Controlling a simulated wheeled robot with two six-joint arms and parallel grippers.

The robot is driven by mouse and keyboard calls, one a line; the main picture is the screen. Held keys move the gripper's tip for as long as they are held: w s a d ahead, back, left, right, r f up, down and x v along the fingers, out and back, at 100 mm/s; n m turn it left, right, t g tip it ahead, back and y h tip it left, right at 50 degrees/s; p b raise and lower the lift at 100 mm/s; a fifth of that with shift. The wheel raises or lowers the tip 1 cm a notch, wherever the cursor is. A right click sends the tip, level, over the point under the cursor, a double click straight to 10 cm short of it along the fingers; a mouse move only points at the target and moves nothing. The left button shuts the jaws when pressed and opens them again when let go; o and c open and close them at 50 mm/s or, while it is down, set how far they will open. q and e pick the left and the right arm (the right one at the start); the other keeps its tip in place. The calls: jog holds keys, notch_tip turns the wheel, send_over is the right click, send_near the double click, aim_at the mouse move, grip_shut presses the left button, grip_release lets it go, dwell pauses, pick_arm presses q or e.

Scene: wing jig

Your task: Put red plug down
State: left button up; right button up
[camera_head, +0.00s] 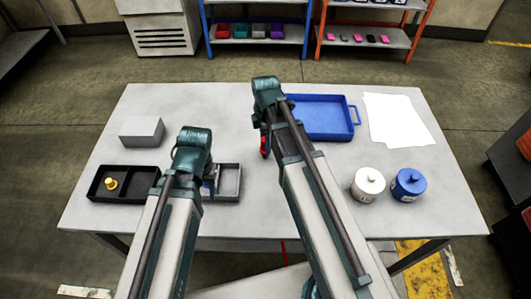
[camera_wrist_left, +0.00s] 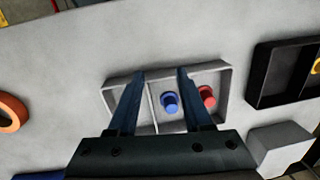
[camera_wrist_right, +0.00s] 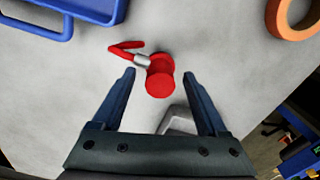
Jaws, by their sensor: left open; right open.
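The red plug (camera_wrist_left: 208,96) stands in the right compartment of a grey two-part tray (camera_wrist_left: 228,82) in the left wrist view. A blue plug (camera_wrist_left: 169,102) stands beside it in the same compartment. My left gripper (camera_wrist_left: 161,73) is open above the tray, its fingers apart around the blue plug in the picture; the right finger partly covers the red plug. I see no plug held. In the head view my left arm hides part of the grey tray (camera_head: 229,182). My right gripper (camera_wrist_right: 159,72) is open over the table, with a red tool (camera_wrist_right: 160,78) between its fingers in the picture.
A black tray (camera_head: 142,187) with a yellow plug (camera_head: 111,184) and a grey block (camera_head: 142,130) lie at left. A blue tray (camera_head: 322,118), white sheet (camera_head: 396,118), white pot (camera_head: 367,184) and blue pot (camera_head: 408,185) are at right. An orange ring (camera_wrist_right: 290,30) lies near the red tool.

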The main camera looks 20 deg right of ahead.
jog(key=shift+c, duration=0.3)
grip_shut()
dwell(1.1)
